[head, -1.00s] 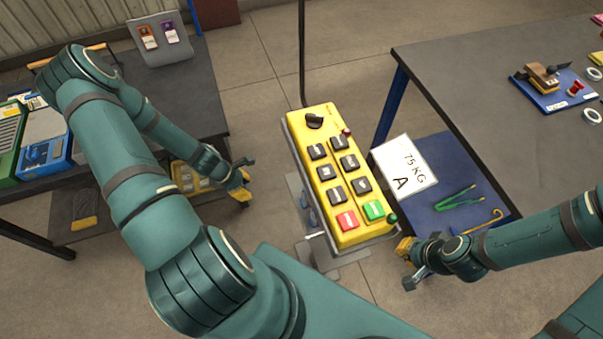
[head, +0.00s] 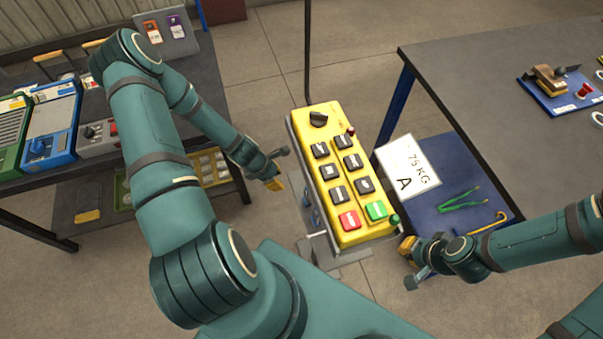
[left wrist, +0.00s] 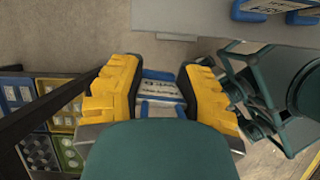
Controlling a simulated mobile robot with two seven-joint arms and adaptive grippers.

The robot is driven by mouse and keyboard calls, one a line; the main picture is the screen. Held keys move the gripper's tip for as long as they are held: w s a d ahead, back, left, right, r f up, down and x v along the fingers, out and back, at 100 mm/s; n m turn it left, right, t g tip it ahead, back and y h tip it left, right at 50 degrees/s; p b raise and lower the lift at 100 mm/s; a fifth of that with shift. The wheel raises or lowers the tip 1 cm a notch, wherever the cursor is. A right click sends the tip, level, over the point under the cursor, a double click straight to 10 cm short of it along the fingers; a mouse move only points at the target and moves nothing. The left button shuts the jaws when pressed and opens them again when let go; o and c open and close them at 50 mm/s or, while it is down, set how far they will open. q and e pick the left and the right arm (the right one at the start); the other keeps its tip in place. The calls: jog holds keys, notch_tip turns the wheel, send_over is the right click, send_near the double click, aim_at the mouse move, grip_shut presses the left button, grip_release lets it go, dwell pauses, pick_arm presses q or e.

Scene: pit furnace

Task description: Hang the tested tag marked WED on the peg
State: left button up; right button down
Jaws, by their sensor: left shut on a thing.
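My left gripper (head: 275,170) hangs left of the yellow push-button box, over the floor. The left wrist view shows its two yellow fingers (left wrist: 158,92) shut on a small white tag with blue edges (left wrist: 160,88); its print is too small to read, so I cannot tell whether it says WED. In the head view the tag cannot be made out. Similar blue-edged white pieces (left wrist: 265,9) show by a grey panel (left wrist: 200,17) in the wrist view. I cannot make out the peg. My right gripper (head: 409,264) is low beside the blue shelf; its jaw opening is unclear.
The yellow push-button box (head: 343,180) stands close right of my left gripper. A grey board (head: 168,34) with orange and purple tags is on the left bench. The right table (head: 480,75) has a blue lower shelf with a 75 KG sign (head: 408,167) and green tongs (head: 461,200).

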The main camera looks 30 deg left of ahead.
aim_at(302, 179)
pick_arm(q)
jog(key=w+d, duration=0.6)
jog(key=shift+f, duration=0.1)
jog(key=shift+s+a, duration=0.1)
jog(key=shift+f, duration=0.1)
jog(key=o, duration=0.9)
jog(key=shift+o, duration=0.2)
